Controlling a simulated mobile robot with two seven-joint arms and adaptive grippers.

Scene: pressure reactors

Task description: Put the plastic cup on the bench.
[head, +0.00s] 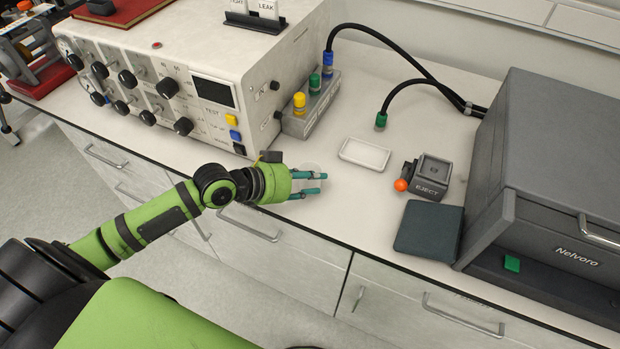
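My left gripper (322,183) reaches in from the left over the front edge of the bench (345,215). Its two teal fingers are parted, with a faint, clear plastic cup (311,167) between and around them. The fingers look closed on the cup. The cup is so see-through that its outline and base are hard to make out. I cannot tell whether its base touches the bench top. My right gripper is not in view.
A control box (190,60) with knobs stands behind left, beside a grey block with coloured connectors (314,105). A white tray (364,154), an EJECT device (430,178), a dark pad (428,230) and a grey Nelvoro unit (560,150) lie rightward. Bench between gripper and tray is clear.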

